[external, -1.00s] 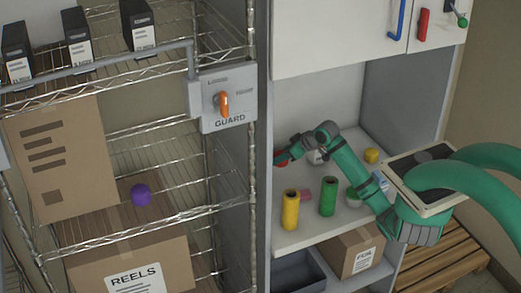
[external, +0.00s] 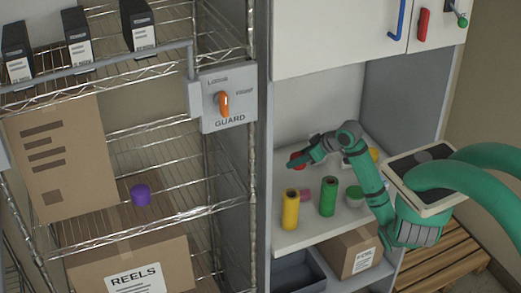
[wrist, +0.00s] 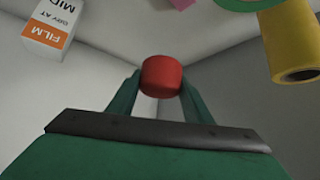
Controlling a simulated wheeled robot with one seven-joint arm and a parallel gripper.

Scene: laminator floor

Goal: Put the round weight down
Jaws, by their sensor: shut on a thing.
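The round weight is a short red cylinder (wrist: 162,76) between my two fingertips in the wrist view. In the external view it is a small red patch (external: 297,160) at the end of my arm, at the back left of the cabinet shelf. My gripper (wrist: 160,88) is shut on it; the green fingers touch its two sides. In the external view my gripper (external: 301,162) partly hides the weight. I cannot tell whether the weight touches the shelf (external: 290,238).
A yellow roll (external: 290,212), a green roll (external: 328,201) and a small pink thing (external: 305,195) stand on the shelf near my gripper. A white and orange film box (wrist: 48,28) shows in the wrist view. A cabinet wall closes the shelf's left side.

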